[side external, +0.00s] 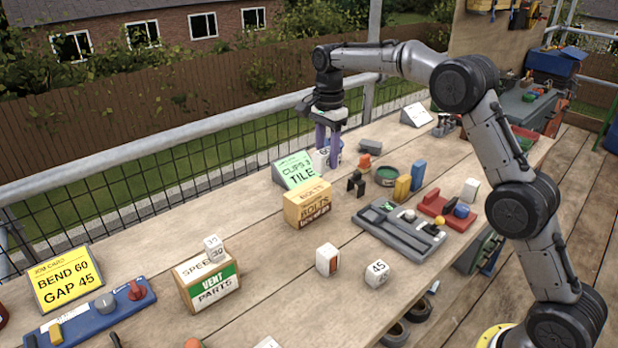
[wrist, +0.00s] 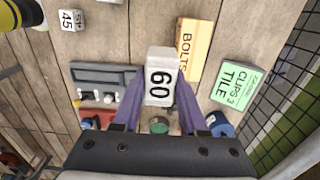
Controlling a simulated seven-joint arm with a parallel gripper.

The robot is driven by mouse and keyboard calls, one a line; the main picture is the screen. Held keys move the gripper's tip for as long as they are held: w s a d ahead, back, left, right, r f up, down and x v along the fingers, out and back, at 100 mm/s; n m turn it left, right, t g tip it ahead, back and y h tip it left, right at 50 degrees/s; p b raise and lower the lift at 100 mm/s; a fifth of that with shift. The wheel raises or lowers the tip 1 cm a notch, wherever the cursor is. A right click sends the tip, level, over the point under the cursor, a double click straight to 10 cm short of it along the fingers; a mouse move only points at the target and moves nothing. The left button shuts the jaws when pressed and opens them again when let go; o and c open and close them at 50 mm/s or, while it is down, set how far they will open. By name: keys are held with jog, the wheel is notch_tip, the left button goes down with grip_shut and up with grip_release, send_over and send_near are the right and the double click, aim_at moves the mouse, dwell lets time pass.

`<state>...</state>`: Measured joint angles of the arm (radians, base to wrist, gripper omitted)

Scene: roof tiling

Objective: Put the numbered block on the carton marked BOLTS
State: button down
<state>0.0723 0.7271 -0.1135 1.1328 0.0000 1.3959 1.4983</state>
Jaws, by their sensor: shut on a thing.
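My gripper (wrist: 160,98) has its purple fingers shut on a white block marked 60 (wrist: 160,76). In the side external view my gripper (side external: 328,143) holds it above the back of the bench, behind the carton and near the green sign; the block is partly hidden there by the fingers. The yellow-tan carton marked BOLTS (side external: 307,204) stands on the bench with nothing on top. In the wrist view the carton (wrist: 194,47) lies just right of the held block, apart from it as far as I can tell.
A green CLIPS 3 TILE sign (side external: 297,170) stands close behind the carton. A block marked 45 (side external: 377,273) and a white block with an orange patch (side external: 328,260) stand in front. A small block (side external: 214,248) sits on the VENT PARTS box (side external: 208,285). A grey tray (side external: 400,230) lies right.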

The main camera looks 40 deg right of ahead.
send_over(309, 189)
notch_tip(309, 189, down, 6)
jog(key=shift+f, duration=1.9)
jog(key=shift+f, duration=0.15)
jog(key=shift+c, duration=2.2)
grip_release()
